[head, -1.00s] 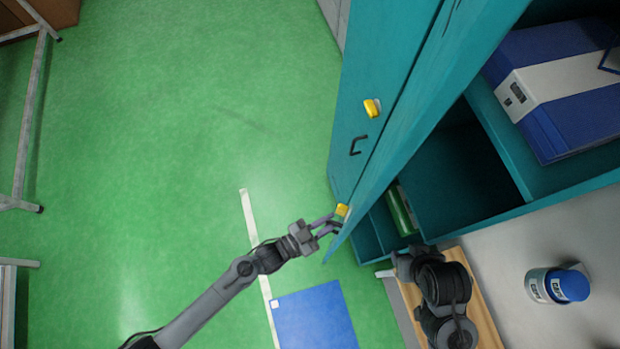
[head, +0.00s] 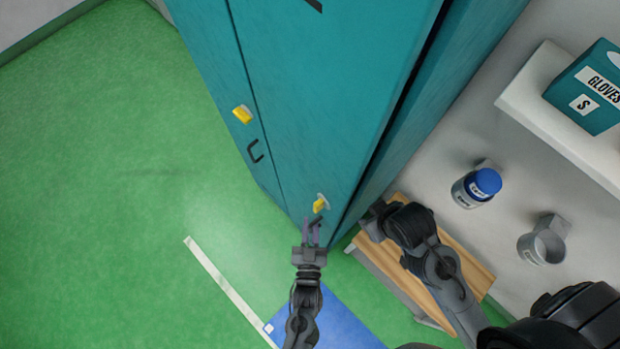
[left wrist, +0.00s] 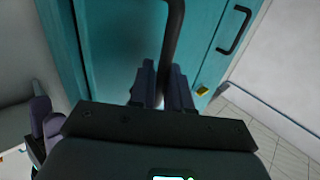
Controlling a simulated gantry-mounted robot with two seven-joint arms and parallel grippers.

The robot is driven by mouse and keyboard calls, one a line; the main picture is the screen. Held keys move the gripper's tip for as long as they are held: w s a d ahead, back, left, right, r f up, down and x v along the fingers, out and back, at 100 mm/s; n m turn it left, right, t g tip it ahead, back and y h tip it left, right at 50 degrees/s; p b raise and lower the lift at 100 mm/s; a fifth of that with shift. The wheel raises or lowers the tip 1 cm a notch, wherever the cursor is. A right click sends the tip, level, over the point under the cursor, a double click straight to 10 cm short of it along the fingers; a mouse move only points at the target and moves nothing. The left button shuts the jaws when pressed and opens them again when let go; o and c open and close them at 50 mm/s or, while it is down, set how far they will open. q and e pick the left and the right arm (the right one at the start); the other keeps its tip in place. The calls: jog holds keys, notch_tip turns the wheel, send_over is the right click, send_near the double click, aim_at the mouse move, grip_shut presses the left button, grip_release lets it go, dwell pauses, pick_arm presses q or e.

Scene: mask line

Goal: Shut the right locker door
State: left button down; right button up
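The right locker door (head: 335,90) is teal and stands nearly flush beside the left door (head: 205,60). A dark gap runs along its right edge, so it looks slightly ajar. It carries a yellow latch (head: 321,203) above its dark handle (head: 316,222). My left gripper (head: 311,232) is at this handle. In the left wrist view the handle (left wrist: 174,35) passes between the fingers, which look closed on it. My right arm reaches over the bench right of the locker. Its fingers cannot be made out in the head view.
A wooden bench (head: 470,262) stands right of the locker, under my right arm. A blue mat (head: 345,328) lies below. Green floor at left is clear.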

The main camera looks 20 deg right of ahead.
aim_at(322, 221)
pick_arm(q)
jog(key=shift+w+d+f, duration=0.1)
jog(key=shift+d, duration=0.5)
jog(key=shift+w+d+f, duration=0.1)
jog(key=shift+d, duration=0.45)
jog(key=shift+d+b, duration=0.3)
jog(key=shift+d, duration=0.25)
pick_arm(e)
jog(key=shift+a+f, duration=0.15)
jog(key=shift+f, duration=0.25)
pick_arm(q)
jog(key=c, duration=1.4)
grip_release()
jog(key=shift+c, duration=0.2)
jog(key=shift+o, duration=0.6)
jog(key=shift+d+r, duration=0.1)
pick_arm(e)
jog(key=shift+d, duration=0.2)
pick_arm(q)
jog(key=shift+r, duration=0.1)
